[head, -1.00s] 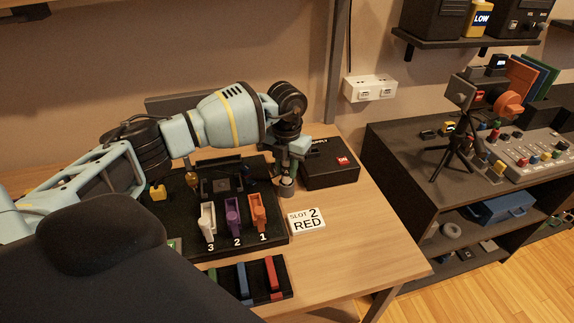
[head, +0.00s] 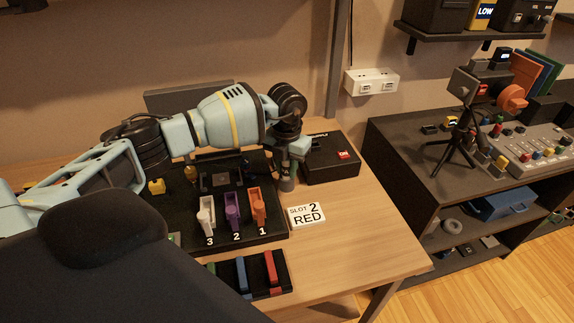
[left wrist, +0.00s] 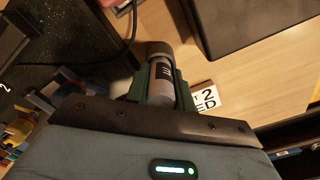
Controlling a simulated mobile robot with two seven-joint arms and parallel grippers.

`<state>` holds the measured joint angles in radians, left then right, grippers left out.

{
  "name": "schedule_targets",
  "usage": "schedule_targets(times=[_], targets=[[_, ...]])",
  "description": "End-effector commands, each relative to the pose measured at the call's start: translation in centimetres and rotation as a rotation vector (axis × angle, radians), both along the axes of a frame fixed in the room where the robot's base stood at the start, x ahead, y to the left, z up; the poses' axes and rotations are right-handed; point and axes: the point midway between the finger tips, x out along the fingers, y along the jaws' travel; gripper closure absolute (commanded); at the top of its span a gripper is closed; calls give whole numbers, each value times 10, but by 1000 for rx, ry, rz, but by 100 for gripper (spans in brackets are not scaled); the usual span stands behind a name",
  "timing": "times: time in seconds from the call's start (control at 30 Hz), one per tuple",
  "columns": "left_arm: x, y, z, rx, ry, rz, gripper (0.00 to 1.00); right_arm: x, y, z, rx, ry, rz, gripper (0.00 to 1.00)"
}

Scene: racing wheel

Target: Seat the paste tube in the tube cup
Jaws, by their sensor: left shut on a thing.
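My left gripper (head: 290,166) is over the right edge of the black board, beside the black box. In the left wrist view its green fingers (left wrist: 160,88) are shut on the paste tube (left wrist: 164,74), a grey cylinder with a dark label. A wider grey-brown round part (left wrist: 157,48) shows at the tube's far end; I cannot tell whether it is the tube cup or part of the tube. In the head view a grey cylinder (head: 287,185) stands below the fingers; tube and cup cannot be told apart there. My right gripper is not in view.
The board (head: 267,226) carries white, purple and orange pieces above numbers 3, 2 and 1. A black box (head: 331,168) stands close right of the gripper. A "SLOT 2 RED" card (head: 307,216) lies in front. The table's right side (head: 375,225) is clear.

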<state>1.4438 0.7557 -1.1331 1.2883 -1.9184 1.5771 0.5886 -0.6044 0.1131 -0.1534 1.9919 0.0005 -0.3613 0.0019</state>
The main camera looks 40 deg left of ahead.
Motion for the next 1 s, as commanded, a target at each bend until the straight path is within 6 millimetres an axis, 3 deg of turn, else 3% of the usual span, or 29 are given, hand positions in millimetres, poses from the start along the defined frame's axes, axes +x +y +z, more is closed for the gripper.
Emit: schedule_targets(times=[0.03, 0.2, 0.57, 1.0], targets=[[0, 0, 0, 0, 0, 0, 72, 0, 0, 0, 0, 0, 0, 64], [0, 0, 0, 0, 0, 0, 51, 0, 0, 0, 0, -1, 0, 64], [0, 0, 5, 0, -2, 0, 51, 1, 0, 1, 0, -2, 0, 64], [1, 0, 68, -1, -3, 0, 51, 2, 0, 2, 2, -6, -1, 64]])
